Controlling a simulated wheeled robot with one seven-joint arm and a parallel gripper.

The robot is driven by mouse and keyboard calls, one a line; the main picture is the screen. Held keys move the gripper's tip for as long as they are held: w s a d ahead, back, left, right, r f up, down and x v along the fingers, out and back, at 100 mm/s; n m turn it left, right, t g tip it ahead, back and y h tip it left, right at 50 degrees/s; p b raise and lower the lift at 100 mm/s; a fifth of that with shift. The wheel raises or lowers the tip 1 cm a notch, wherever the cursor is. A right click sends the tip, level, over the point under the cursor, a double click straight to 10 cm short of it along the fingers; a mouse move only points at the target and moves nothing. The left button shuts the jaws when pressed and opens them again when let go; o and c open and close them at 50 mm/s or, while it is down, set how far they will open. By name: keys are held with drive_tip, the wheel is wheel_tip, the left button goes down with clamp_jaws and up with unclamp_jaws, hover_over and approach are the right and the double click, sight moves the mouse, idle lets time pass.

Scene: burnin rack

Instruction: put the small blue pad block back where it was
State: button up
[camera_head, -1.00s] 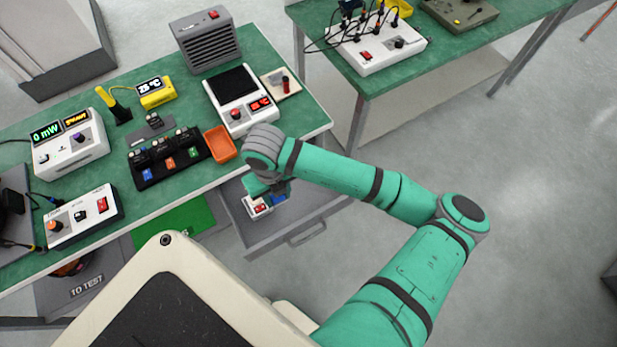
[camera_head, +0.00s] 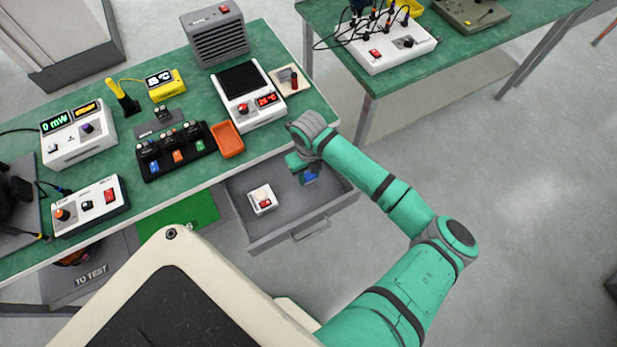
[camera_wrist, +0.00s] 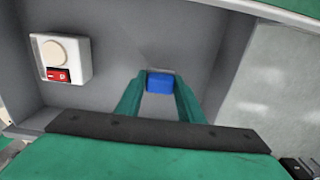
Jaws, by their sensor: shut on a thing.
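The small blue pad block (camera_wrist: 160,83) is between the fingertips of my gripper (camera_wrist: 160,88) in the wrist view, and the fingers are shut on it. In the head view my gripper (camera_head: 306,172) is over the right part of the open grey drawer (camera_head: 292,213), with the blue block (camera_head: 309,177) showing below the fingers. I cannot tell whether the block touches the drawer floor.
A white box with a red switch and a round cream top (camera_head: 262,199) sits in the drawer, left of my gripper. The green bench (camera_head: 190,191) edge is just behind the drawer. An orange tray (camera_head: 227,139) and a white hotplate (camera_head: 249,95) stand on the bench.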

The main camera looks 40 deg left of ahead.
sight(308, 175)
drive_tip(key=shift+f, duration=1.25)
drive_tip(key=shift+f, duration=0.1)
drive_tip(key=o, duration=1)
wheel_tip(308, 175, up, 12)
drive_tip(key=shift+s+r, duration=0.1)
drive_tip(key=shift+r, duration=0.05)
